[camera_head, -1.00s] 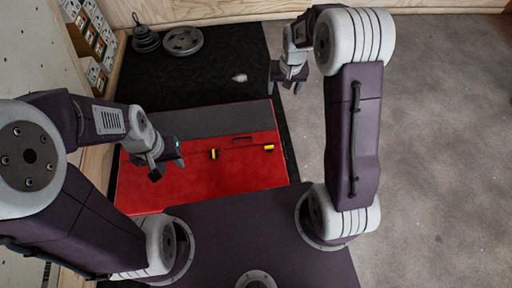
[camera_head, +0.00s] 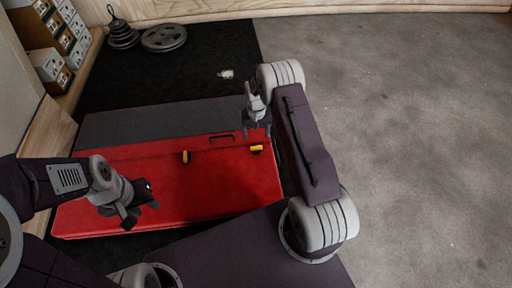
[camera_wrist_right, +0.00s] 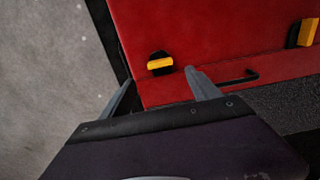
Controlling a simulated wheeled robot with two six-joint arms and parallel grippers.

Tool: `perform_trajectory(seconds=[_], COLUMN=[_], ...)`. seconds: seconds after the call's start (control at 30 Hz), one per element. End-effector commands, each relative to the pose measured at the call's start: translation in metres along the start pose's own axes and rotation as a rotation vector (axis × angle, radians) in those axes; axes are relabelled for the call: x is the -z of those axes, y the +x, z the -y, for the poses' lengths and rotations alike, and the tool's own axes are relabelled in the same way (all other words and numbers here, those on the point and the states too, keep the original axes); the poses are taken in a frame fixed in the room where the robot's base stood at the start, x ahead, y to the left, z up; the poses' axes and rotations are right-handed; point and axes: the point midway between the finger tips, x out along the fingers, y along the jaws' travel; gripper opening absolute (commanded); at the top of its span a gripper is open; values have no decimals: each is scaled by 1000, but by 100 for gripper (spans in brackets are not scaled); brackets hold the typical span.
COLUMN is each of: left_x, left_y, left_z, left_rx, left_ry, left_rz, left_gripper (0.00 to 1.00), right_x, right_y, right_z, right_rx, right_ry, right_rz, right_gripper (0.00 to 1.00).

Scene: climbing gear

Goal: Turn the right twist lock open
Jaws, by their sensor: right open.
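A red case (camera_head: 170,190) with a dark grey back strip lies on the black mat. The right twist lock (camera_head: 256,148), a yellow bar on a black base, sits near its right end. It also shows in the right wrist view (camera_wrist_right: 160,64), where its bar lies nearly level across the picture. The left twist lock (camera_head: 186,157) and a black handle (camera_head: 221,138) are further left. My right gripper (camera_head: 257,133) is open and empty, close to the right lock. In the wrist view the lock shows between its fingers (camera_wrist_right: 160,90), apart from both. My left gripper (camera_head: 142,208) hangs over the case's left part, its jaws unclear.
A weight plate (camera_head: 164,38) and a stack of dark weights (camera_head: 122,35) stand at the back left of the mat. A small pale object (camera_head: 226,74) lies behind the case. Shelves with boxes (camera_head: 55,45) line the left wall. Grey floor (camera_head: 410,120) at right is clear.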

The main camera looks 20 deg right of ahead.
Motion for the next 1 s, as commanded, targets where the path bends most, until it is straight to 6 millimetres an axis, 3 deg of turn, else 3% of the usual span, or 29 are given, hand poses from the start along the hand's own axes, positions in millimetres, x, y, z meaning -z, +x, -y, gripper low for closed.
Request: perform_trajectory(seconds=[0.43,0.77,0.9,1.0], left_x=[-8,-8,-8,-8], left_y=[71,73,73,73], left_z=[1,1,1,1], left_rx=[0,0,0,0], left_ry=[0,0,0,0], left_rz=[0,0,0,0], left_gripper=[36,36,36,36], right_x=[0,0,0,0], right_y=[85,88,88,88], right_z=[0,0,0,0], right_rx=[0,0,0,0], right_ry=[0,0,0,0], right_rz=[0,-1,0,0], right_gripper=[71,71,32,8])
